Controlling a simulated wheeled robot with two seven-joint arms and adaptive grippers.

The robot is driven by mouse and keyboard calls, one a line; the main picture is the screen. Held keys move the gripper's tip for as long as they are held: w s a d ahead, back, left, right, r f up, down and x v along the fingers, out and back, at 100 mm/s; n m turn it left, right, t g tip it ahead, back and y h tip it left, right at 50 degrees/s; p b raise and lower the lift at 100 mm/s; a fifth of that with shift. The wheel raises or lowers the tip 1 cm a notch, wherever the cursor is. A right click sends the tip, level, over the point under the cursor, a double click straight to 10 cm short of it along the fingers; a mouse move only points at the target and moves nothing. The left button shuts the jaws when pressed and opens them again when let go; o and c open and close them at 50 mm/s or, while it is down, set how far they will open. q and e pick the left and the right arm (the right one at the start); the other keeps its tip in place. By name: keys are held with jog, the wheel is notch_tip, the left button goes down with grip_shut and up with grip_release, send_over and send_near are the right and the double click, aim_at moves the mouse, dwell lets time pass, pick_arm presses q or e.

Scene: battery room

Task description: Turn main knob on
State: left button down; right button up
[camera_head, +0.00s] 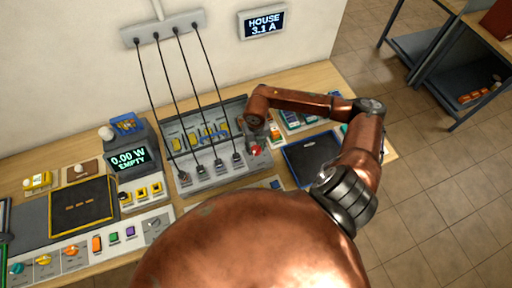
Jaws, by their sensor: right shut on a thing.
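My right arm comes up from the bottom, bends at the right and reaches back left over the bench. Its gripper (256,142) points down at the right end of the grey charger panel (205,185) and is shut on a small red knob (257,151), which appears to be the main knob. The arm and fingers hide much of the knob, so its setting cannot be told. A wall display (264,22) reads "HOUSE 3.1 A". A bench meter (129,158) reads "0.00 W EMPTY".
Several black cables hang from a wall strip (163,27) to plugs on the panel. A black tray (82,208) and a row of coloured switches and knobs lie at left. A dark blue-edged mat (313,158) lies right of the gripper. Shelving (470,75) stands beyond open floor.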

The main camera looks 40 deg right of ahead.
aim_at(256, 148)
jog(key=o, duration=1.2)
jog(key=shift+c, duration=0.2)
notch_tip(256, 148, up, 12)
